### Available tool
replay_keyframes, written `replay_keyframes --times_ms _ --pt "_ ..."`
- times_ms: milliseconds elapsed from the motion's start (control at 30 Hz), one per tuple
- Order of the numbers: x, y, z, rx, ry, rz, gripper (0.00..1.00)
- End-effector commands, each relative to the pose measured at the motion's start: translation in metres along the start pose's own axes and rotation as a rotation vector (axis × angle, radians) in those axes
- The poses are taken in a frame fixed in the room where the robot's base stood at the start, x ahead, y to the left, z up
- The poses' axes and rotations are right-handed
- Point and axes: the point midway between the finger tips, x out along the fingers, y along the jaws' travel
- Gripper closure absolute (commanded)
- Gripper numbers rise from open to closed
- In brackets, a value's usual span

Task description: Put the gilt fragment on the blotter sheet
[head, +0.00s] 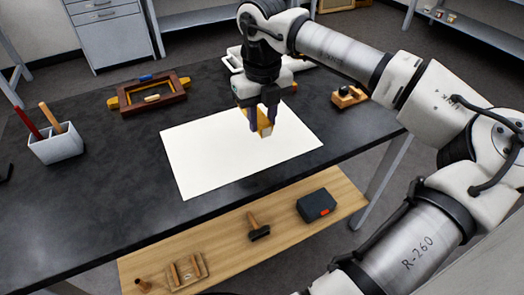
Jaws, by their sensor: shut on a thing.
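The gilt fragment (265,124) is a small yellow-gold piece with a pale face. My gripper (263,117) points down and is shut on it, with a dark finger on each side covering part of it. The blotter sheet (205,160) is a large white sheet lying flat on the dark table. The fragment shows over the right part of the sheet. I cannot tell from this one view whether its lower end touches the sheet.
A wooden frame (177,92) lies at the back left of the dark table (100,190). A grey holder (57,146) with tools stands left. A wooden block (348,97) with a dark top sits right. A lower shelf (225,240) holds a hammer (258,230) and dark case (316,206).

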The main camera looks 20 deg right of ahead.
Motion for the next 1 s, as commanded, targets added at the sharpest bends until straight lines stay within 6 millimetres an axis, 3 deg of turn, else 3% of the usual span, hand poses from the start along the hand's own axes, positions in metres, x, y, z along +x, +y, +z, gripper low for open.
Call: replay_keyframes --times_ms 33,267,467,900,933,1000 --pt "0.017 0.000 0.000 0.000 0.000 0.001 0.92" --pt "0.035 0.000 0.000 0.000 -0.001 0.000 0.92" --pt "0.067 0.000 0.000 0.000 0.000 0.000 0.92" --pt "0.073 0.000 0.000 0.000 -0.001 -0.001 0.92" --pt "0.071 0.000 0.000 0.000 -0.001 -0.001 0.66" --pt "0.070 0.000 0.000 0.000 -0.001 -0.001 0.57"
